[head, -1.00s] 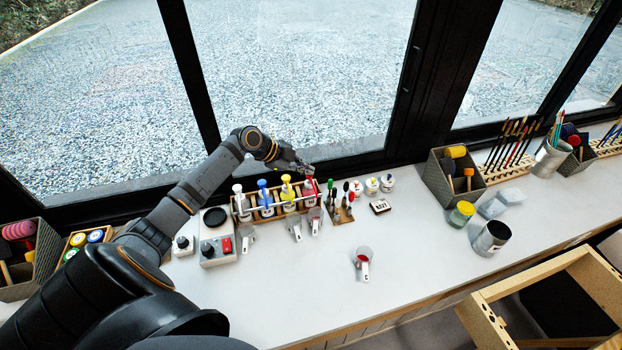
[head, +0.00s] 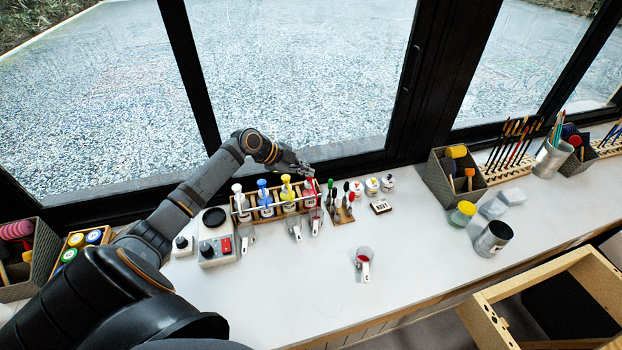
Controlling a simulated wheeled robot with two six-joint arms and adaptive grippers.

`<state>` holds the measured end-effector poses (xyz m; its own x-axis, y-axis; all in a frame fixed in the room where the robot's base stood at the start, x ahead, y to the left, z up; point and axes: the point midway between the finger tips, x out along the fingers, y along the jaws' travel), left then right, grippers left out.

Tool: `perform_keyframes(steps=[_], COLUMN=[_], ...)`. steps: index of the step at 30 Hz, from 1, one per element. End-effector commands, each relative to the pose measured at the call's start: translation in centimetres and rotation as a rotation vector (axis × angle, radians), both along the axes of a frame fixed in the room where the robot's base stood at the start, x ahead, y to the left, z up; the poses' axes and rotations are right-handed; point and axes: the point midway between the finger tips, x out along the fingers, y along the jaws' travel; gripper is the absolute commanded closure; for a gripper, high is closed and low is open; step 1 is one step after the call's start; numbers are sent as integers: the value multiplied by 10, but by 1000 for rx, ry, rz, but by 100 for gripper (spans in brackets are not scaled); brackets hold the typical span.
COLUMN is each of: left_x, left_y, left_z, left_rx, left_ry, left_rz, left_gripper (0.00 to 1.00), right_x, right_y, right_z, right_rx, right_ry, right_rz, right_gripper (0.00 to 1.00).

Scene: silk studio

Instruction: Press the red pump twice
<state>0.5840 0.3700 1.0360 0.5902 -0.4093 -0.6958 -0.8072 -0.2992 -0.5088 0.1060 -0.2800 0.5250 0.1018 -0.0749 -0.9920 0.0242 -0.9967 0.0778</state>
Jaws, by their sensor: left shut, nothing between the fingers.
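A wooden rack (head: 276,213) on the counter holds a row of pump bottles: a white pump (head: 238,199), a blue pump (head: 263,194), a yellow pump (head: 287,189) and the red pump (head: 309,190) at the right end. My left gripper (head: 308,172) is shut and empty. It is just above the red pump's head and hides part of its top; I cannot tell whether they touch. Clear cups stand in front of the rack. My right gripper does not show.
A cup with red in it (head: 364,258) stands in the open middle of the counter. A small brush stand (head: 342,215) is right of the rack, beside small jars (head: 372,186). A scale-like device (head: 216,238) is at the left. The window is close behind.

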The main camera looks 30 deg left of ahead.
Motion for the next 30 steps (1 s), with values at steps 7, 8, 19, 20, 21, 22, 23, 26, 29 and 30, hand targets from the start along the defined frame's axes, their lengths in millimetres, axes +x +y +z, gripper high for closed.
perform_keyframes(steps=[7, 8, 19, 20, 21, 22, 23, 26, 29, 30], left_x=[-1, -1, 0, 0, 0, 0, 0, 0, 1, 1], left_y=[0, 0, 0, 0, 0, 0, 0, 0, 0, 1], left_z=[-1, 0, 20, 19, 19, 19, 19, 20, 25, 29], left_rx=[0, 0, -1, -1, -1, -1, -1, -1, 0, 0], left_ry=[2, 2, 1, 1, 1, 1, 1, 1, 0, 0], left_rz=[0, 0, 0, 0, 0, 0, 0, 0, 0, 0], left_gripper=[100, 100, 100, 100, 100, 100, 100, 100, 100, 100], right_x=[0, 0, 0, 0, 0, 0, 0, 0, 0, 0], right_y=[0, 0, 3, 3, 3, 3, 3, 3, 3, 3], right_z=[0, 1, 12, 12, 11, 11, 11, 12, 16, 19], right_rx=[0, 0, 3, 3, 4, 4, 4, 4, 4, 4], right_ry=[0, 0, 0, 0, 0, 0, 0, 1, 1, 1], right_rz=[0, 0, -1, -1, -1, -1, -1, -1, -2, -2], right_gripper=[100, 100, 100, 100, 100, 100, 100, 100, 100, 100])
